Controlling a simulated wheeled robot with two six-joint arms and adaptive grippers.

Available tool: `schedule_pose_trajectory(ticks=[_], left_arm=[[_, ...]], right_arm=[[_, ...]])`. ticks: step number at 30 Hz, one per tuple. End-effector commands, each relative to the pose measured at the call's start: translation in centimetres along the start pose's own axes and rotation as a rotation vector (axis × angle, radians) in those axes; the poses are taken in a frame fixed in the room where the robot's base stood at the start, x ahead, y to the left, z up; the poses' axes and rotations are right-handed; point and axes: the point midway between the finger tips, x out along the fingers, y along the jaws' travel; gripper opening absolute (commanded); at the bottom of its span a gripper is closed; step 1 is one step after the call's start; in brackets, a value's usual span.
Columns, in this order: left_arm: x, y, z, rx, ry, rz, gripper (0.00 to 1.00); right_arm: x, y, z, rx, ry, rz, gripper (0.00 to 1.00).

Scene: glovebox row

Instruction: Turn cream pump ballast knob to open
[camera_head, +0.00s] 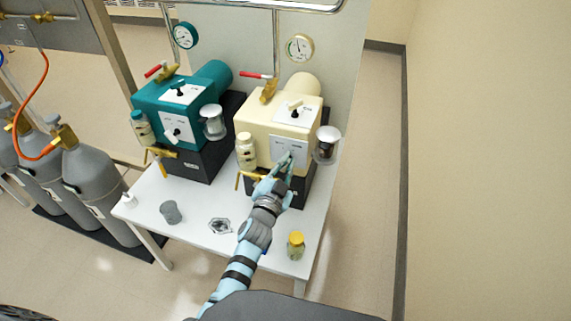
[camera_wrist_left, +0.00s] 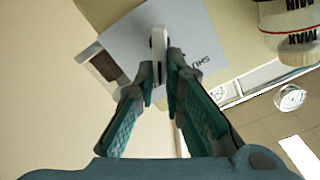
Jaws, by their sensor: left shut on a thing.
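The cream pump (camera_head: 262,128) stands on the right of the bench, with a pale label plate (camera_head: 296,146) on its front. In the left wrist view the plate (camera_wrist_left: 205,45) bears print that reads like "SHUT" and carries a white lever-like knob (camera_wrist_left: 158,42). My left gripper (camera_head: 284,163) reaches the front of the pump, and its fingers cover most of the knob in the head view. In the left wrist view the fingertips of my left gripper (camera_wrist_left: 163,78) are shut on the knob's near end. My right gripper is not in view.
A teal pump (camera_head: 165,100) stands to the left. The cream pump has a bottle (camera_head: 246,152) and a clear jar (camera_head: 327,146) at its sides. A yellow-lidded jar (camera_head: 296,245), a grey cup (camera_head: 171,212) and a small metal part (camera_head: 220,226) lie near the bench's front.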

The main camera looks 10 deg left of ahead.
Motion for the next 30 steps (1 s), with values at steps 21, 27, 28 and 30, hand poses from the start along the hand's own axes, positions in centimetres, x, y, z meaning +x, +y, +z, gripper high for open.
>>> schedule_pose_trajectory(ticks=[21, 27, 28, 30], left_arm=[[-0.01, 0.02, 0.04, -0.003, -0.001, 0.001, 0.3], [-0.01, -0.36, -0.01, -0.155, -0.001, 0.0, 0.3], [-0.01, -0.46, 0.0, -0.203, -0.001, 0.0, 0.3], [0.0, -0.72, 0.07, -0.33, -0.002, 0.0, 0.3]], right_arm=[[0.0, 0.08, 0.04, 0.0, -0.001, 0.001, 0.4], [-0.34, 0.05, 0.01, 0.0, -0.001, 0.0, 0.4], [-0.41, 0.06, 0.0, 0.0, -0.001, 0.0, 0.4], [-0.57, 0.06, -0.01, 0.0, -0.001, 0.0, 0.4]])
